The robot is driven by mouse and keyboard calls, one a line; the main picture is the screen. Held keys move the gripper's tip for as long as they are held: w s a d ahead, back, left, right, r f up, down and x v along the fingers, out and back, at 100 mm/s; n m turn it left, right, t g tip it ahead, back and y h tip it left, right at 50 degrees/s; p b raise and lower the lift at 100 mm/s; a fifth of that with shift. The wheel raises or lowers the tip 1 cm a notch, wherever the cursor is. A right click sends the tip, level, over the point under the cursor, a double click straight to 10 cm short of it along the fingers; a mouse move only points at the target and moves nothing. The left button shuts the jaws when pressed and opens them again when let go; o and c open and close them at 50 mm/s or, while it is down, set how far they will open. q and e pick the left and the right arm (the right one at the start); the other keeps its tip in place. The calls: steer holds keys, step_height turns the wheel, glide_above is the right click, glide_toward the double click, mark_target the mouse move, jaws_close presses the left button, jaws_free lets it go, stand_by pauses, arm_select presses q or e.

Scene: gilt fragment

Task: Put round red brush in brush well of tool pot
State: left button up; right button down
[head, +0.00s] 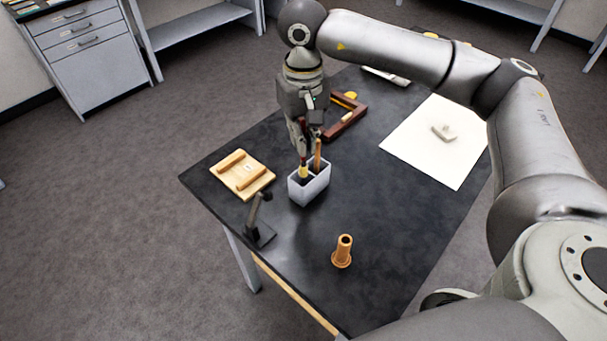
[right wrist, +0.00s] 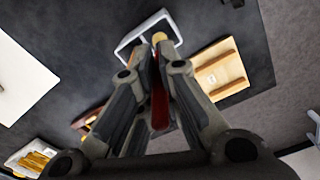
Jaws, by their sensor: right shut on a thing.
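The tool pot (head: 310,190) is a pale grey box with an open top near the left table edge; part of its white rim shows in the right wrist view (right wrist: 128,46). A brown wooden stick (head: 318,155) stands in its right part. My right gripper (head: 302,142) is above the pot, shut on the round red brush (right wrist: 159,108), which points down. Its dark red handle is between the fingers, and its yellowish lower part (head: 303,171) is at the pot's left part. I cannot tell how deep the tip sits. My left gripper is not in view.
A wooden board with two bars (head: 243,174) lies left of the pot. A black stand (head: 259,231) and an orange-brown flanged tube (head: 343,253) stand nearer. A reddish wooden tray (head: 350,122) lies behind. White paper (head: 425,160) bears a grey piece.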

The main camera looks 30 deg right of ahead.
mark_target(303, 165)
step_height(303, 165, down, 7)
steer(key=shift+w+f+p, duration=0.1)
steer(key=shift+p, duration=0.7)
steer(key=shift+f, duration=0.1)
steer(key=shift+f+b, duration=0.15)
steer(key=shift+b, duration=0.15)
steer(key=c, duration=1.6)
jaws_free()
steer(key=shift+c, duration=0.2)
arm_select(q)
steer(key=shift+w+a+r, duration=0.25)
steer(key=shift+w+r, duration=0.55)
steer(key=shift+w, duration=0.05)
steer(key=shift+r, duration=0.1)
